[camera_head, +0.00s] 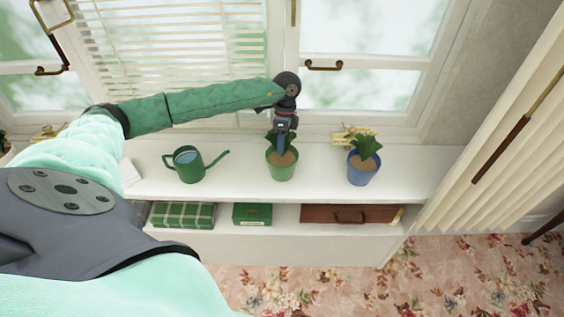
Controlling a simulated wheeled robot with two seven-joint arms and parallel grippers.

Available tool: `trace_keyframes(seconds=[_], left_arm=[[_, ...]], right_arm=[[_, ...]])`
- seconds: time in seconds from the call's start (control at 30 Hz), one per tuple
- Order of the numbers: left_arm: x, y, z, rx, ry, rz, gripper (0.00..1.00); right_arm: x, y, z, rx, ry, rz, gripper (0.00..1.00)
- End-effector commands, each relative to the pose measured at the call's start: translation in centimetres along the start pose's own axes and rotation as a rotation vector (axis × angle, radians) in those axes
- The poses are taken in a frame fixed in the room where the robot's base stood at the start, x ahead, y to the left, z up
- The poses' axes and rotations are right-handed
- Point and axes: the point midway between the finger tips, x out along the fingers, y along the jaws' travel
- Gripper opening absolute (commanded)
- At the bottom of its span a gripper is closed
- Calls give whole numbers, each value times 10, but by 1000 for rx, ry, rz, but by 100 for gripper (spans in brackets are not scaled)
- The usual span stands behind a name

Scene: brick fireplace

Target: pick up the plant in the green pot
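The plant in the green pot (282,172) stands upright on the white shelf top under the window. My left gripper (281,146) points down over it, with its fingers at the plant's leaves just above the soil. The fingers hide part of the leaves, and I cannot tell whether they are apart or closed on the stem. My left arm reaches in from the left and passes above the shelf. My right gripper is not in view.
A green watering can (190,166) stands to the left and a plant in a blue pot (361,170) to the right. The lower shelf holds a plaid green box (183,215), a small green box (252,214) and a brown case (349,214). Window and blinds rise behind.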

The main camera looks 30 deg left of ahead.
Motion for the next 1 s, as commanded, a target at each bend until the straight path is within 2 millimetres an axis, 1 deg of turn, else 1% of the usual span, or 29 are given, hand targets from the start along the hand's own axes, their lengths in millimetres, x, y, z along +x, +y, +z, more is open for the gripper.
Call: trace_keyframes(seconds=[0.17, 0.2, 0.3, 1.0], left_arm=[[0, 0, 0, 0, 0, 0, 27], [0, 0, 0, 0, 0, 0, 19], [0, 0, 0, 0, 0, 0, 0], [0, 0, 0, 0, 1, 0, 0]], right_arm=[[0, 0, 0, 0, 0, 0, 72], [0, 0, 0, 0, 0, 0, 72], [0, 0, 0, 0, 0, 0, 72], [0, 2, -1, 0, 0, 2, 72]])
